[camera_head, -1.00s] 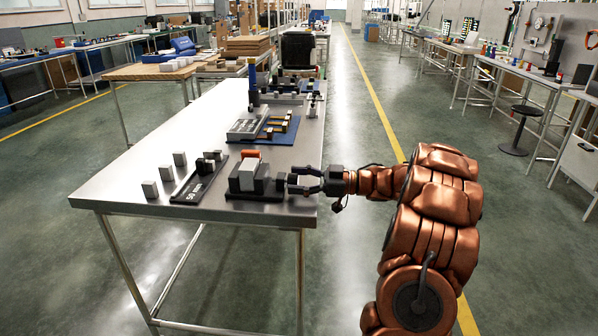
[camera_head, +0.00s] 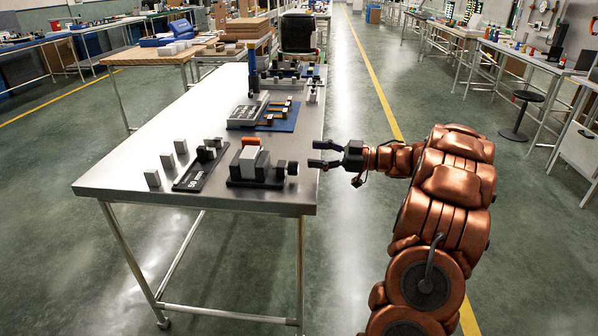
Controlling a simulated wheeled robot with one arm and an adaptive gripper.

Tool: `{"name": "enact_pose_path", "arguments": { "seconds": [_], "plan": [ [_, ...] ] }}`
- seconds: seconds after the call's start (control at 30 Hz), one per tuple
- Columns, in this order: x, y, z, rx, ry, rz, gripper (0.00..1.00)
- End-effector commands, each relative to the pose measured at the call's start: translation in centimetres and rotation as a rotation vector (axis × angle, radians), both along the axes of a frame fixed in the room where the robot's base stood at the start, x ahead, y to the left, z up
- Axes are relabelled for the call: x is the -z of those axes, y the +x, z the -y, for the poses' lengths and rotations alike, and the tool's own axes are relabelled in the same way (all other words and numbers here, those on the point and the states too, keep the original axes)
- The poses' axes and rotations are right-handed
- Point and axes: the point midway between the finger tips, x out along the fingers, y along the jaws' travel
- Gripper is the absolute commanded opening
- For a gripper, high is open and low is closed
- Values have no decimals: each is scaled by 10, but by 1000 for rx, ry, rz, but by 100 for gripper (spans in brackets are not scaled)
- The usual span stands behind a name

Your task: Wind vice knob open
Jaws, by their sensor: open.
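The vice (camera_head: 253,166) sits near the front right corner of the steel table, a dark block on a dark base with a light grey block and an orange cylinder at its top. Its dark knob (camera_head: 293,168) sticks out on the right side, towards the table edge. My gripper (camera_head: 314,154) is open and empty, with its two fingers pointing left. It is to the right of the knob and apart from it, by the table's right edge. How far the knob has been turned cannot be told.
Left of the vice is a dark tray (camera_head: 190,178) marked 50, with several grey blocks (camera_head: 181,146) beside it. A blue mat (camera_head: 284,122) with brass-coloured parts lies farther back on the table (camera_head: 130,188).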

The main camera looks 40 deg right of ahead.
Motion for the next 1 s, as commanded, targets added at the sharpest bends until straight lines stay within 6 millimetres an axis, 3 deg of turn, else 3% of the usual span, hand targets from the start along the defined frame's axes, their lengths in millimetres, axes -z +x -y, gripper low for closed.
{"name": "enact_pose_path", "arguments": {
  "seconds": [0.6,1.0],
  "plan": [
    [-73,73,-1,271,-128,42,66],
    [-122,108,1,489,-198,31,66]
  ]
}}
